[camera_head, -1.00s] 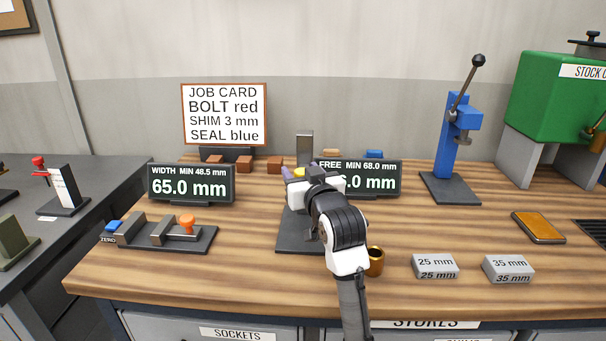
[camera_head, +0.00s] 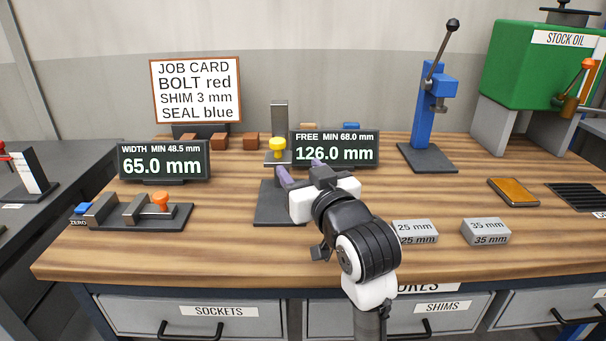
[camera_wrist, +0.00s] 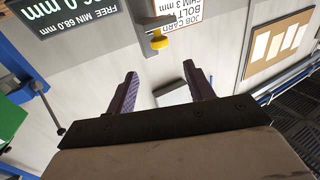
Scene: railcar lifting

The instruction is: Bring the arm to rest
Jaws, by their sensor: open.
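My gripper (camera_head: 300,169) is raised over the middle of the workbench (camera_head: 100,245), in front of the height gauge. Its two purple fingers are apart with nothing between them. The wrist view shows the same open fingers (camera_wrist: 165,76), with the scene tilted and turned over. The gauge's yellow knob (camera_head: 277,145) stands just beyond the fingers, apart from them, and shows in the wrist view too (camera_wrist: 160,42). The gauge's display (camera_head: 335,149) reads 126.0 mm.
The width gauge (camera_head: 185,215) with an orange knob stands at left; its display (camera_head: 165,162) reads 65.0 mm. Grey 25 mm (camera_head: 414,237) and 35 mm (camera_head: 486,236) blocks lie right of my arm. A blue lever press (camera_head: 424,125) and green oil tank (camera_head: 530,75) stand behind.

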